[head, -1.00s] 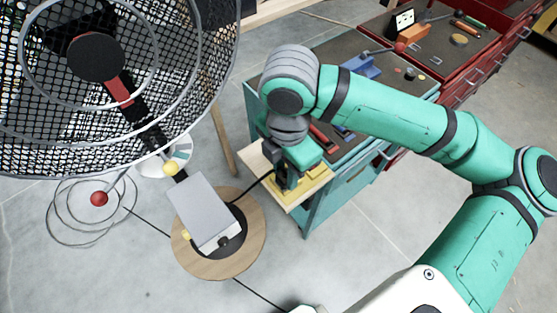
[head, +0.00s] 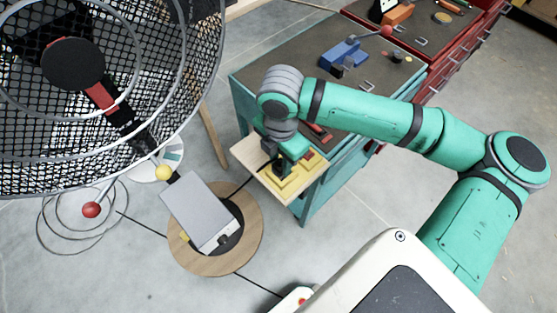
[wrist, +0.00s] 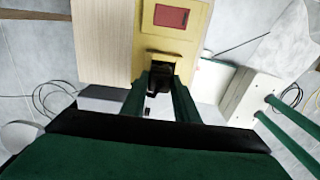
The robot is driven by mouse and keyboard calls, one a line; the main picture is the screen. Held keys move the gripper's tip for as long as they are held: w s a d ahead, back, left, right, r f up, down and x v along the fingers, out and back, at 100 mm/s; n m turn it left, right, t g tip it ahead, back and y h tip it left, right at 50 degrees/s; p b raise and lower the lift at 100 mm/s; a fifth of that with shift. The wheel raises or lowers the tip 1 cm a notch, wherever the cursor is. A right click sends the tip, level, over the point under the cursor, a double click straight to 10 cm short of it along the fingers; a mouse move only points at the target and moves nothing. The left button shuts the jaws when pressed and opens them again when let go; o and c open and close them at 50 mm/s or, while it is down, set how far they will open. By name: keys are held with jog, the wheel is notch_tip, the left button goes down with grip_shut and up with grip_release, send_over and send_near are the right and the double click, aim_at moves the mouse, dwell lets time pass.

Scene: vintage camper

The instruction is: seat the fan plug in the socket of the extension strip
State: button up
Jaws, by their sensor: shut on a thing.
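The yellow extension strip (head: 291,186) lies on a pale wooden board at the side of the teal cabinet. It also shows at the top of the wrist view (wrist: 187,42), with a red switch. My gripper (head: 282,172) points down over the strip. In the wrist view its green fingers (wrist: 160,80) are shut on the black fan plug (wrist: 158,70). The plug is at the near end of the strip, over where its socket would be. The socket is hidden, and I cannot tell whether the plug is in it. The fan (head: 92,95) stands at the left.
The wooden board (head: 246,152) juts from the teal cabinet (head: 323,187). A grey box (head: 198,208) sits on a round wooden base (head: 180,255) left of the board. A black cord (head: 240,187) runs toward my gripper. A blue vise (head: 342,54) stands on the cabinet top.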

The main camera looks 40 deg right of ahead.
jog(key=o, duration=1.1)
jog(key=shift+s, duration=0.15)
jog(key=shift+c, duration=0.2)
jog(key=shift+s+d, duration=0.1)
jog(key=shift+d, duration=0.05)
jog(key=shift+r, duration=0.1)
notch_tip(320, 180, up, 12)
